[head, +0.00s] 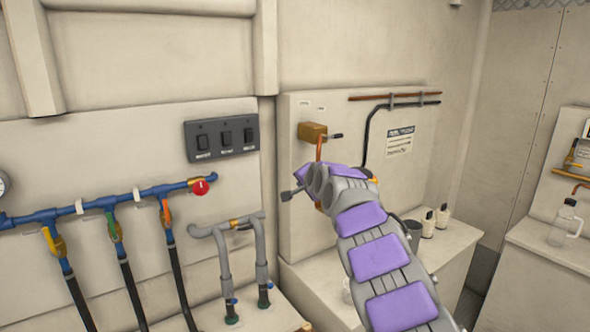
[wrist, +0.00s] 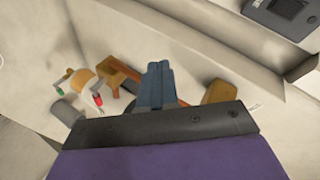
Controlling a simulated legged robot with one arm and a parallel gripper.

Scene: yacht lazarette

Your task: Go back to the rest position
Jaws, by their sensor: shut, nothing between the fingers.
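My purple and grey arm (head: 374,238) reaches up from the lower right toward the back wall panel. Its far end is beside the brass valve block (head: 312,132) and copper pipe; the fingers cannot be made out in the head view. In the wrist view my gripper (wrist: 157,84) is shut, its blue-grey fingers together with nothing between them. A brown angled piece (wrist: 118,74) shows left of the fingers and a brown block (wrist: 220,92) right of them. I cannot tell whether the fingers touch either.
A three-switch panel (head: 222,137) hangs on the wall to the left. Blue piping with a red knob (head: 201,188) and grey pipes (head: 230,228) are left of my arm. Two small bottles (head: 442,216) stand on the ledge right of it. A clear bottle (head: 564,222) stands far right.

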